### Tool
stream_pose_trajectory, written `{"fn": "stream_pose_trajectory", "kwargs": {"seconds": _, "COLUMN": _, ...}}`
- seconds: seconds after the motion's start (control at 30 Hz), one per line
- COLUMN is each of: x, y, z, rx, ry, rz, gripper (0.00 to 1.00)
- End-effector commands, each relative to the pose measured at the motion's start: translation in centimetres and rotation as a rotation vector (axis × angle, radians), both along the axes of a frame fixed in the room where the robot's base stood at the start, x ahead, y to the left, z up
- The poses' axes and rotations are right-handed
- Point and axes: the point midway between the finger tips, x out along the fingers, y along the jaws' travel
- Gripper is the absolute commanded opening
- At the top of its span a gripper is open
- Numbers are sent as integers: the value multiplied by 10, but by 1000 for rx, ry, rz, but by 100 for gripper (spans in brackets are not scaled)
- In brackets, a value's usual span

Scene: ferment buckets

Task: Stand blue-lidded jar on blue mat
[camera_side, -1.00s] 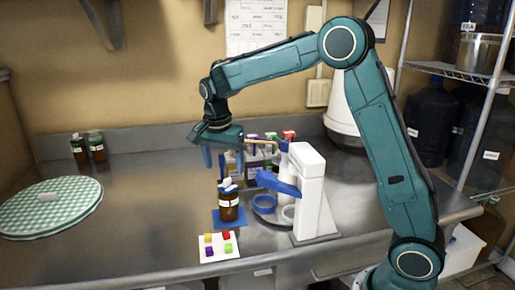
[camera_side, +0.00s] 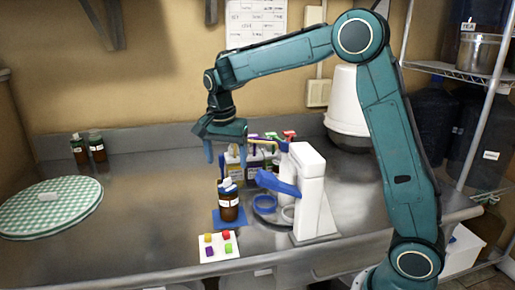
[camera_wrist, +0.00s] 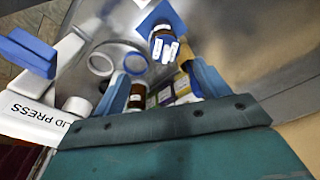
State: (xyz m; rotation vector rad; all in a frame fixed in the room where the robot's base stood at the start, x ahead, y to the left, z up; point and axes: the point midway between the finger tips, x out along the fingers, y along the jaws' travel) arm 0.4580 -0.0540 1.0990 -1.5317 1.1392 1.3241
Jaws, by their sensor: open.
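The brown jar (camera_side: 228,207) with a white label and a blue and white top stands upright on the blue mat (camera_side: 216,224), in the middle of the counter. In the wrist view, the jar (camera_wrist: 158,34) is near the top on the blue mat (camera_wrist: 143,22). My gripper (camera_side: 224,154) is open and apart from the jar, above and behind it. In the wrist view, my gripper's fingers (camera_wrist: 160,88) are spread, with the jar beyond them. Part of another brown bottle (camera_wrist: 136,66) shows between the fingers, below.
A white press (camera_side: 310,190) with a blue lever stands just right of the jar. Several bottles with coloured tops (camera_side: 258,160) stand behind. A white card with coloured cubes (camera_side: 219,246) lies in front. Two dark bottles (camera_side: 88,148) and a checked round cloth (camera_side: 50,205) are at left.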

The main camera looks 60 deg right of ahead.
Motion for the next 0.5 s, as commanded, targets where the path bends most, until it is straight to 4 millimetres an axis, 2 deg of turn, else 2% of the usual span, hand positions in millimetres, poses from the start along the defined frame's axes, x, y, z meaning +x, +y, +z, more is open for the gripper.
{"fn": "stream_pose_trajectory", "kwargs": {"seconds": 0.27, "x": -48, "y": 9, "z": 38, "rx": -7, "ry": -56, "rz": 222, "gripper": 74}}
{"fn": "stream_pose_trajectory", "kwargs": {"seconds": 0.5, "x": -101, "y": 19, "z": 62, "rx": -29, "ry": -111, "rz": 461, "gripper": 74}}
